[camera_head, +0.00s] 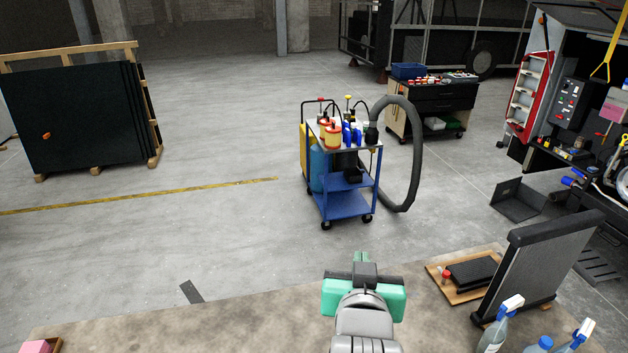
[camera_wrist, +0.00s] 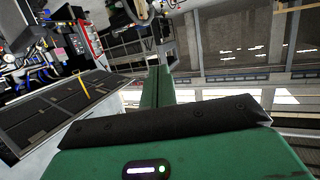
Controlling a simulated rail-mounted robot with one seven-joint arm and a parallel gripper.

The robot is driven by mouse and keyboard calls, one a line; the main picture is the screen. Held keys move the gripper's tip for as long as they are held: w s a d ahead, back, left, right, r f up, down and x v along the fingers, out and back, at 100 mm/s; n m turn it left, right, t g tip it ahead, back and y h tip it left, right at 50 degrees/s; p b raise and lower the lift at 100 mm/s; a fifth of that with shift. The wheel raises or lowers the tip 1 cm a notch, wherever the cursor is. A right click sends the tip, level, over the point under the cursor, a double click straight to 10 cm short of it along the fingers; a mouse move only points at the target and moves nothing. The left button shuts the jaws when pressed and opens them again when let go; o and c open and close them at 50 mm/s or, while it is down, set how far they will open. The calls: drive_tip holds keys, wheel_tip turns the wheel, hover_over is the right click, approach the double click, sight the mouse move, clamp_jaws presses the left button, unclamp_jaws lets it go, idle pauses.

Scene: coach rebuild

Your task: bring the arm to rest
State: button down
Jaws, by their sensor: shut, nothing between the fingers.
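My gripper (camera_head: 361,258) shows in the head view at the bottom middle, above the worktop (camera_head: 250,315). It points away from my body, towards the open floor and the blue cart. Its green body and dark bar are seen from behind. In the wrist view the green fingers (camera_wrist: 158,85) stand together beyond the black bar, with nothing between them. A small lit strip shows on the green housing. My gripper touches nothing that I can see.
A blue cart (camera_head: 347,204) with bottles and a hose stands ahead. A radiator-like panel (camera_head: 535,265), a wooden board (camera_head: 440,284) and spray bottles (camera_head: 495,335) are on the worktop at right. A pink block (camera_head: 36,347) is at lower left. The worktop's left and middle are mostly clear.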

drive_tip(key=s+a+r+t, duration=0.2)
drive_tip(key=s+r, duration=0.4)
drive_tip(key=r, duration=0.3)
drive_tip(key=s+a+r+n+t+y+p, duration=0.1)
drive_tip(key=s+a+r+t, duration=0.2)
drive_tip(key=s+r, duration=0.4)
drive_tip(key=s+a+r+t+y, duration=0.1)
drive_tip(key=s+a+r+t, duration=0.2)
drive_tip(key=r, duration=0.9)
drive_tip(key=s+t, duration=0.2)
drive_tip(key=s, duration=0.1)
drive_tip(key=shift+s+n, duration=0.3)
drive_tip(key=shift+s, duration=0.1)
drive_tip(key=shift+f, duration=0.1)
